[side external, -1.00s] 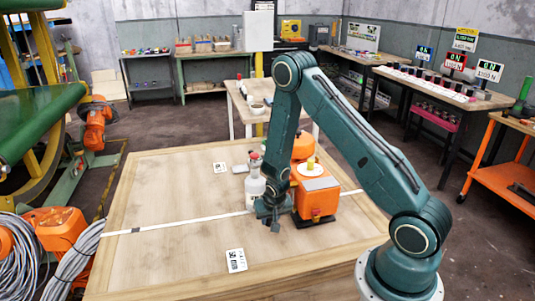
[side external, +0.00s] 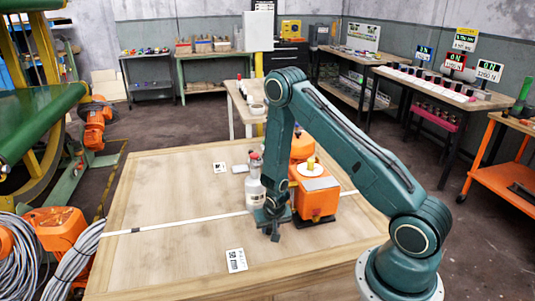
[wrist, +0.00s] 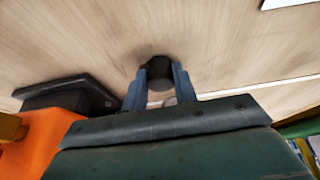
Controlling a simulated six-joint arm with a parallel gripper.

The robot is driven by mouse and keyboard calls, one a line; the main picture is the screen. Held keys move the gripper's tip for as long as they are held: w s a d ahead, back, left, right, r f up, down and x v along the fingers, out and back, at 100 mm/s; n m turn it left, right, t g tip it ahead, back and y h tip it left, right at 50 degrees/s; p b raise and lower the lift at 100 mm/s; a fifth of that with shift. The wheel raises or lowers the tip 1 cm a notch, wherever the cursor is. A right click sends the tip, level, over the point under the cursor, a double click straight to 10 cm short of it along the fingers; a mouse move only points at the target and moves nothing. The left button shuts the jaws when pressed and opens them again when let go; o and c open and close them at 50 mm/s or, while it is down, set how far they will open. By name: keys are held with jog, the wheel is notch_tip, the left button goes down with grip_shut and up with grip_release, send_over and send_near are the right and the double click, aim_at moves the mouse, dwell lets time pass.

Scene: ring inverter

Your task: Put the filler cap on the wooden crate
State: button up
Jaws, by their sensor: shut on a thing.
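My gripper (side external: 271,232) is low over the wooden crate (side external: 170,190), in front of the orange machine (side external: 316,207). In the wrist view my gripper (wrist: 158,85) has its two fingers closed on a dark, round piece, which I take for the filler cap (wrist: 158,70). The cap is just above or on the crate's pale wood (wrist: 230,50); I cannot tell whether it touches. A dark shadow lies close around it. In the side view the cap is too small to make out at the fingertips.
A white bottle with a red top (side external: 254,188) stands just behind my gripper. The orange machine also shows in the wrist view (wrist: 40,135). A printed card (side external: 236,260) lies near the front, another (side external: 220,167) farther back. The crate's left side is clear.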

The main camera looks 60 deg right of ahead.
jog(key=shift+f, duration=0.1)
jog(key=o, duration=0.9)
jog(key=shift+o, duration=0.2)
jog(key=shift+r, duration=0.2)
jog(key=v, duration=1.2)
